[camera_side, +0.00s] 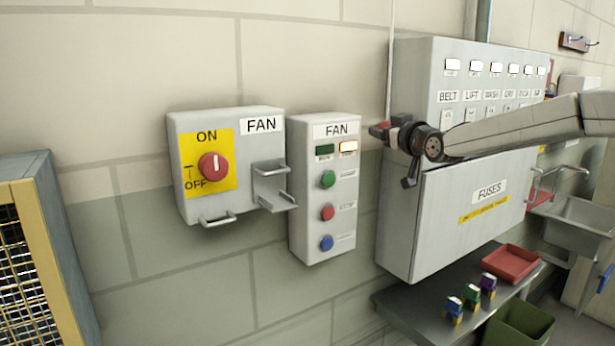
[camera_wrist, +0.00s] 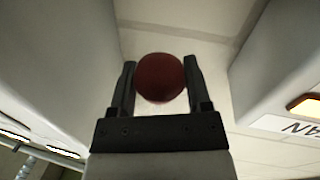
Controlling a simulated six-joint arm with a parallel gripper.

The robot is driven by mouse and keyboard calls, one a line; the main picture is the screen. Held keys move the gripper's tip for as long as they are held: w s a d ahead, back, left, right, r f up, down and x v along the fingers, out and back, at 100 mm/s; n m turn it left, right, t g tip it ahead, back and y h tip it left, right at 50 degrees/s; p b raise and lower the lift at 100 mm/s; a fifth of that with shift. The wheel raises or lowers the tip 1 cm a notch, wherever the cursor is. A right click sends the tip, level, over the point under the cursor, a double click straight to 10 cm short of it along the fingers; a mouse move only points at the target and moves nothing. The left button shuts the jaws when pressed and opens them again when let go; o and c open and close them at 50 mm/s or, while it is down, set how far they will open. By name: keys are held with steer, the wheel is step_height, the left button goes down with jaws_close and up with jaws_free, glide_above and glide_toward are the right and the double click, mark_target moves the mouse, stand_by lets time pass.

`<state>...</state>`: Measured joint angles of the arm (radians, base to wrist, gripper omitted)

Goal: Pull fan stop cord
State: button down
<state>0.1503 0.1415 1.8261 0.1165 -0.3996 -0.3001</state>
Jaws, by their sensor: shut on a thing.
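The fan stop cord (camera_side: 391,50) is a thin pale line that hangs down the wall from above the side view, between the fan panel and the fuse cabinet. A dark red ball (camera_wrist: 160,78) sits between the two fingers of my gripper (camera_wrist: 160,66) in the wrist view. My gripper (camera_side: 383,131) is shut on this ball at the cord's lower end in the side view, where only part of the red shows. The fan button panel (camera_side: 301,215) is left of my gripper. Its amber lamp (camera_side: 348,147) is lit and its green lamp (camera_side: 324,150) looks dark.
The fan switch box (camera_side: 262,150) has a red rotary knob (camera_side: 214,166) with its mark upright towards ON. The fuse cabinet (camera_side: 430,220) stands close to the right of my gripper. A shelf (camera_side: 405,310) below carries a red tray (camera_side: 511,262) and small coloured items.

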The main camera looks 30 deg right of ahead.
steer(key=shift+f, duration=2.4)
steer(key=shift+c, duration=0.2)
jaws_free()
steer(key=shift+r, duration=0.1)
steer(key=shift+s, duration=0.2)
steer(key=s+a, duration=0.1)
steer(key=s, duration=0.6)
steer(key=shift+s+a, duration=0.15)
steer(key=shift+a, duration=0.1)
